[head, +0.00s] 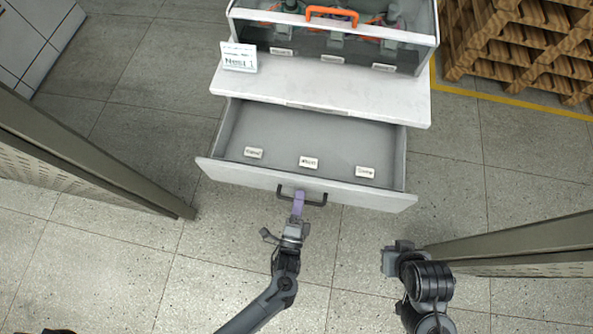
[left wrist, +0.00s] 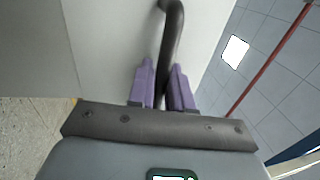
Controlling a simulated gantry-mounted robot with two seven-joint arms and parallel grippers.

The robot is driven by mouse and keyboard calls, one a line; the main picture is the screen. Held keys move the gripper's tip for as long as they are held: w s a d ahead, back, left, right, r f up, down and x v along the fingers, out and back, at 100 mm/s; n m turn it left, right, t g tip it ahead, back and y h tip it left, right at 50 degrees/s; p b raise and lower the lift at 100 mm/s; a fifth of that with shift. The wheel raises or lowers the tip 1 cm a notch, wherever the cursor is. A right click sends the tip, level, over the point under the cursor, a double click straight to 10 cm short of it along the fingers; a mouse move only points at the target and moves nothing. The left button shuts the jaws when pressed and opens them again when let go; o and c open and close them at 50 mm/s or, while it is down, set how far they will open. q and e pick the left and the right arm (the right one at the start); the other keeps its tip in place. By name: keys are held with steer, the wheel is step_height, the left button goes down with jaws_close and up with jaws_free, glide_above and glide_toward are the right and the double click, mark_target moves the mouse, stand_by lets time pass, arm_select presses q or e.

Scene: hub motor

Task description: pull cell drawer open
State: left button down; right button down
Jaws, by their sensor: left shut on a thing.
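The cell drawer (head: 281,184) is pulled out from under the white cabinet top, and its grey inside shows. Its dark bar handle (head: 316,203) is on the front panel. My left gripper (head: 299,197) is at the handle, its purple fingers shut on the bar. In the left wrist view the dark handle (left wrist: 172,45) runs down between the two purple fingers (left wrist: 163,85). My right gripper (head: 390,257) is right of the left one, in front of the drawer and apart from it; its finger opening cannot be made out.
Three small white labels, one of them the middle label (head: 308,162), lie in the otherwise empty drawer. A clear-fronted case with an orange handle (head: 332,14) and a sign (head: 239,57) stand on the cabinet top (head: 320,88). Wooden pallets (head: 525,50) are at the upper right. Perforated panels flank both sides.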

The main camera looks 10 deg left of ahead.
arm_select(q)
steer(key=c, duration=1.2)
jaws_free()
steer(key=s, duration=0.3)
steer(key=s+f, duration=0.1)
steer(key=s, duration=0.3)
steer(key=s+f+p, duration=0.1)
steer(key=s, duration=0.2)
steer(key=shift+s, duration=0.35)
